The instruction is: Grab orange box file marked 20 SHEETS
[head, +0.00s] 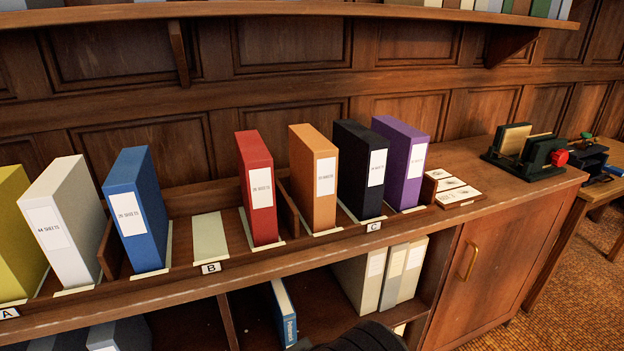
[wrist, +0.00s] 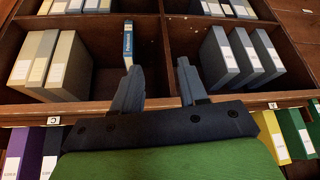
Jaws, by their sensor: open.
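The orange box file (head: 313,178) stands upright on the counter in the head view, between the red file and the black file. Its white spine label faces out, but the print is too small to read surely. It stands on a pale card base, apart from the black file. My gripper (wrist: 160,70) is open and empty in the wrist view, with its two dark fingers apart and the lower shelf beyond them. The orange file does not show in the wrist view. In the head view, only a dark part of my arm shows at the bottom edge.
Red (head: 258,188), black (head: 362,170), purple (head: 402,162), blue (head: 135,210) and white (head: 62,222) files share the counter. A wooden divider (head: 290,212) stands between red and orange. Slot B (head: 209,238) is empty. A shelf overhangs above. A green surface (wrist: 170,160) blocks the lower wrist view.

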